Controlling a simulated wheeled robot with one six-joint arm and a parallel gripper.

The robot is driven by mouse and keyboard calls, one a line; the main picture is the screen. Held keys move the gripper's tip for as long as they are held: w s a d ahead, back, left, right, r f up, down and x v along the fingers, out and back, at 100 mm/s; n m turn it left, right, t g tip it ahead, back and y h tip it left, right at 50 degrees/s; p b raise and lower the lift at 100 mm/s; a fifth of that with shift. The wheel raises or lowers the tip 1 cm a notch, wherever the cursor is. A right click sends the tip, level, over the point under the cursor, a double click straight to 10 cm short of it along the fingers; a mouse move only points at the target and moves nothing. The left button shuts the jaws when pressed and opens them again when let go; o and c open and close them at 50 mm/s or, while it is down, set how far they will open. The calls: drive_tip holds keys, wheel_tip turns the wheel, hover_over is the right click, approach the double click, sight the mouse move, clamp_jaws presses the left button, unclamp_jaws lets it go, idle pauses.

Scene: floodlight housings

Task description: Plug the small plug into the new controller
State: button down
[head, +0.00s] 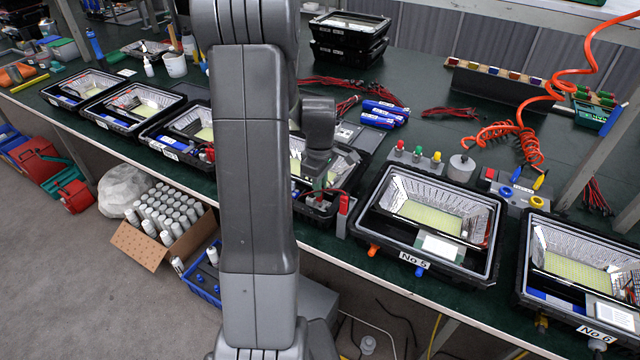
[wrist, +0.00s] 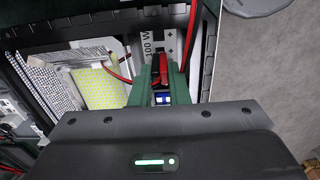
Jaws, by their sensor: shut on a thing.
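My gripper (wrist: 164,76) has green fingers and is shut on the small plug (wrist: 163,72), which has red and black wires, in the wrist view. The plug is mostly hidden between the fingers. A white label marked "100 W" with plus and minus signs (wrist: 166,42) lies just beyond the fingertips; I take it to be on the controller. A blue and white part (wrist: 163,98) shows between the fingers. I cannot tell whether the plug touches a socket. In the head view my gripper (head: 318,198) is low over an open housing (head: 345,165), partly hidden by my arm.
The housing's black rim (wrist: 205,60) runs close to the right of my fingers, and its yellow LED panel (wrist: 108,78) is on the left. Housing No 5 (head: 375,240) stands to the right.

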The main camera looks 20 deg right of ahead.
drive_tip(key=shift+f+b, duration=0.75)
drive_tip(key=shift+f, duration=0.35)
drive_tip(key=c, duration=1.3)
unclamp_jaws()
wheel_tip(320, 180, up, 14)
drive_tip(key=shift+f, duration=0.2)
wheel_tip(320, 180, down, 14)
drive_tip(key=shift+r, duration=0.45)
